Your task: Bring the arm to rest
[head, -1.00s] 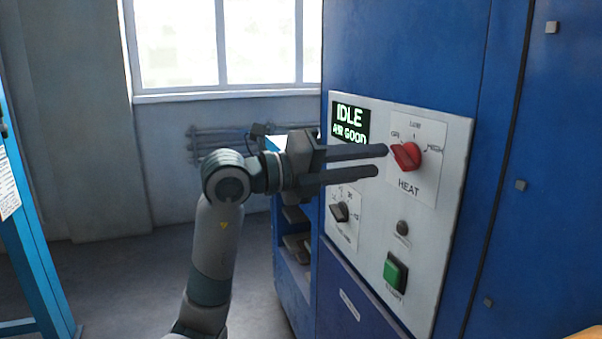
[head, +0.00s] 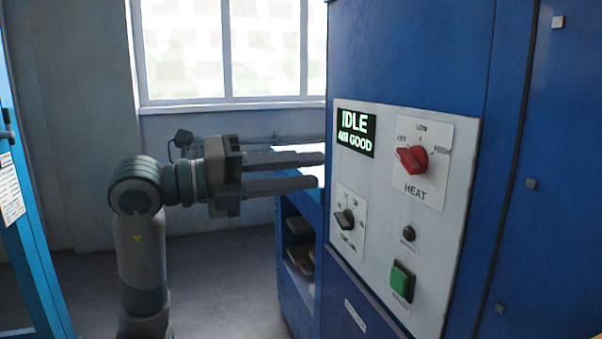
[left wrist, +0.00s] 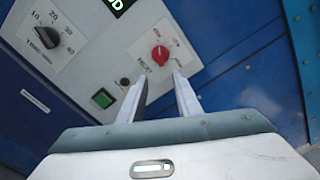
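My left gripper (head: 322,172) is at mid-height in the head view, left of the blue machine's control panel (head: 385,260). Its two fingers are apart with nothing between them, and clear of the red knob. In the left wrist view the fingers (left wrist: 161,85) also stand apart and empty, with the panel (left wrist: 90,65) beyond them. The red heat knob (head: 412,158) points toward the left, at the OFF side; it also shows in the left wrist view (left wrist: 159,54). My right gripper is not in view.
The panel also has a lit display (head: 356,132) reading IDLE, a black timer knob (head: 344,219) and a green button (head: 402,281). An open-sided shelf part (head: 298,250) stands behind the gripper. A blue frame (head: 35,250) is at far left. Floor between is clear.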

